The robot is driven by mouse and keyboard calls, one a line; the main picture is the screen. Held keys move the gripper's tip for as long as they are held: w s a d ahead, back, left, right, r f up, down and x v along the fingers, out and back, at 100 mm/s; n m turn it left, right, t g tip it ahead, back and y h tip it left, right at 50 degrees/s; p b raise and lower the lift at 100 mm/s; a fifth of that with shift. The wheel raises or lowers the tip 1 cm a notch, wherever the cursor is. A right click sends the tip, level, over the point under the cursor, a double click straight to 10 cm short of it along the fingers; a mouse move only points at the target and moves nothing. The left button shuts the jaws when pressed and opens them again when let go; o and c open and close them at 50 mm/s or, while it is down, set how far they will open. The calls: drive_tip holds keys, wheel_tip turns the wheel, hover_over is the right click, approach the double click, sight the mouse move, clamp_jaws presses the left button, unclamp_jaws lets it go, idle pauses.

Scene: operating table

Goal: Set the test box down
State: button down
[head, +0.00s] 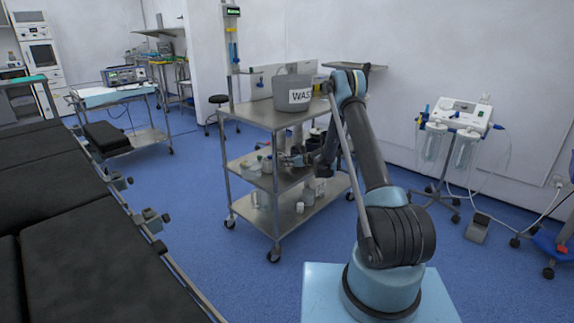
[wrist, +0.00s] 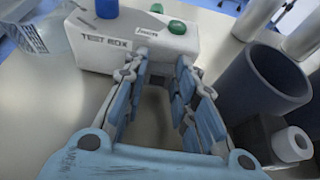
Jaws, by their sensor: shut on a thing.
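The test box (wrist: 108,52) is a white box with its label facing me in the wrist view. A blue knob (wrist: 107,9) and green knobs (wrist: 177,27) are on its top. My gripper (wrist: 165,62) reaches to the near side of the box, with its fingertips closed on it. The exact grip and the box's underside are hidden, so I cannot tell if it touches the shelf. In the head view my gripper (head: 291,160) is at the middle shelf of the steel cart (head: 262,182); the box cannot be made out there.
A dark blue cup (wrist: 262,88) and a small white bottle (wrist: 291,145) stand close on the right. Pale cylinders (wrist: 258,15) are behind, and a clear container (wrist: 38,27) is at the left. A grey waste bin (head: 287,83) stands on the cart's top shelf.

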drive_tip(key=c, duration=1.3)
unclamp_jaws()
drive_tip(key=shift+s+d, duration=0.1)
drive_tip(key=shift+d, duration=0.05)
drive_tip(key=v, duration=1.1)
drive_tip(key=s+d+r+n+g+h, duration=0.2)
drive_tip(key=s+d+r+n, duration=0.2)
drive_tip(key=s+r+n, duration=0.55)
drive_tip(key=s+d+r+n+g+h, duration=0.1)
drive_tip(key=s+d+r+n, duration=0.15)
drive_tip(key=s+r, duration=0.45)
drive_tip(key=s+d+r+n+h, duration=0.1)
drive_tip(key=s+d+r, duration=0.2)
drive_tip(key=s+r, duration=0.35)
drive_tip(key=s+d+f+n+g+h, duration=0.1)
drive_tip(key=s+d+n, duration=0.3)
drive_tip(key=s, duration=0.8)
drive_tip(key=s+d+f+n+g+h, duration=0.1)
drive_tip(key=s+d+f+n+h, duration=0.2)
drive_tip(key=s, duration=1)
drive_tip(key=s+d+f+n+g+h, duration=0.1)
drive_tip(key=s+d+n, duration=0.4)
drive_tip(key=s, duration=0.8)
drive_tip(key=shift+s+d+f+n+h, duration=0.25)
drive_tip(key=shift+d+f+n+h, duration=0.15)
drive_tip(key=shift+d+f+h, duration=0.5)
